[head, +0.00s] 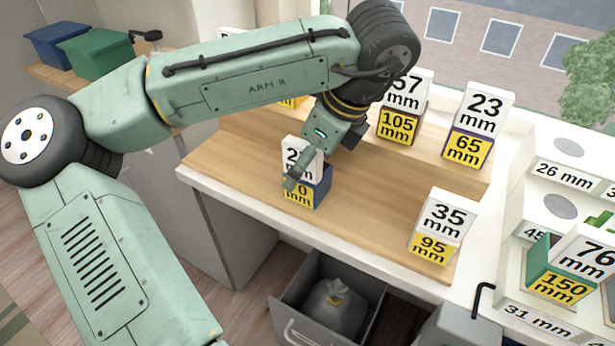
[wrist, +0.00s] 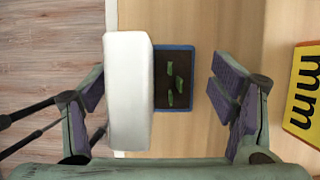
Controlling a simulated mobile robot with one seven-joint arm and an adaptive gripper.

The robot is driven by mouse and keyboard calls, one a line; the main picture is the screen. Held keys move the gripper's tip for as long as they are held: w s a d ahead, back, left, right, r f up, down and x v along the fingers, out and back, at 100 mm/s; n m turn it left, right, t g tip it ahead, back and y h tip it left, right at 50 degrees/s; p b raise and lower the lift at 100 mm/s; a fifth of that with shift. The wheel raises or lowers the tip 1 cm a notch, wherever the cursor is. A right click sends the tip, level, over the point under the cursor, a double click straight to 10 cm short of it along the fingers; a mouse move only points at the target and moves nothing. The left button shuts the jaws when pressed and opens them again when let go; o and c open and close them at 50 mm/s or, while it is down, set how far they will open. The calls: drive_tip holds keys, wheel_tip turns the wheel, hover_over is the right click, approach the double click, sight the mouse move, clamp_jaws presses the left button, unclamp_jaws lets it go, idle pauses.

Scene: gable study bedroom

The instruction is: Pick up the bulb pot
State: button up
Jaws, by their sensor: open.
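The bulb pot looks to be the small blue pot (head: 322,187) near the left front of the wooden board. Its front carries a white and yellow number card (head: 301,150), partly hidden by my finger. In the wrist view the blue-rimmed pot (wrist: 174,58) shows dark soil with small green shoots. The white card top stands along its left side. My gripper (head: 322,152) is open above and around the pot. In the wrist view its purple-padded fingers (wrist: 160,98) lie to either side of card and pot, apart from both.
Other carded items stand on the board: a 35 mm one (head: 443,222) at right, a 23 mm one (head: 478,120) and a 57 mm one (head: 400,110) behind. A green pot (head: 546,262) is far right. An open drawer (head: 300,290) holding a bag is below.

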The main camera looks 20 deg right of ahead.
drive_tip(key=shift+c, duration=0.5)
drive_tip(key=c, duration=1.5)
